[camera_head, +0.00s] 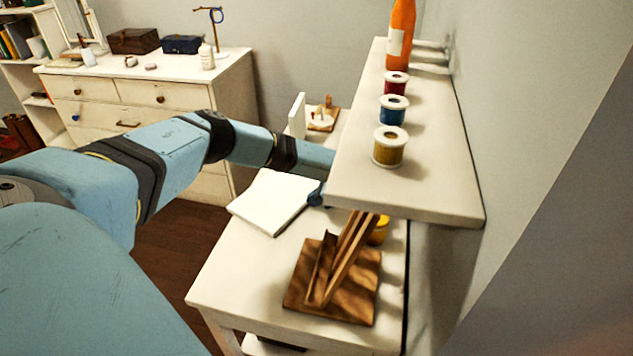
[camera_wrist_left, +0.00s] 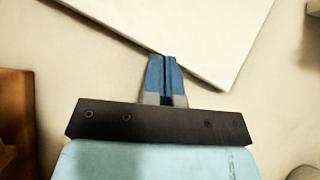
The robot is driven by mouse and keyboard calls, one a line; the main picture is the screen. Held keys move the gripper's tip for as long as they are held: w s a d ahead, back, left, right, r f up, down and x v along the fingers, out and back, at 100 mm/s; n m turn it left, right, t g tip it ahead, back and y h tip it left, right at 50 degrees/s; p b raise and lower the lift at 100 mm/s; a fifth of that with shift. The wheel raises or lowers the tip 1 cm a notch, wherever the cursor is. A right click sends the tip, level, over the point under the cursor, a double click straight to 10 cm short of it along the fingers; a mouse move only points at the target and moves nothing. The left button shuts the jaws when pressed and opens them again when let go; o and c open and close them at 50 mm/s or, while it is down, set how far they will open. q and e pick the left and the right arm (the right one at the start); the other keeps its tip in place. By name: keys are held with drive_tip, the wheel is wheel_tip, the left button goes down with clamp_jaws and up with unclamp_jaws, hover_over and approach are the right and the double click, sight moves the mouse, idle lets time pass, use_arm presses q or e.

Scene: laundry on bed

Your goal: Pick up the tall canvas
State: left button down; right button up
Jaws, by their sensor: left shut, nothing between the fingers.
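A white canvas (camera_head: 268,201) lies flat on the white table below the shelf. Another white panel (camera_head: 297,115) stands upright at the far end of the table; I cannot tell which of the two is the tall canvas. My left gripper (camera_head: 316,196) is at the right edge of the flat canvas, partly hidden by the shelf. In the left wrist view the blue fingers (camera_wrist_left: 162,62) are closed together with nothing between them, their tips at the edge of the flat canvas (camera_wrist_left: 190,32). I cannot tell if they touch it. My right gripper is not in view.
A wooden easel stand (camera_head: 335,285) sits on the near part of the table (camera_head: 228,290), with a yellow jar (camera_head: 379,231) behind it. A white shelf (camera_head: 430,165) with several paint jars and an orange bottle (camera_head: 400,35) overhangs the table. A white dresser (camera_head: 225,85) stands at the back left.

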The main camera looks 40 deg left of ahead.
sight(297, 199)
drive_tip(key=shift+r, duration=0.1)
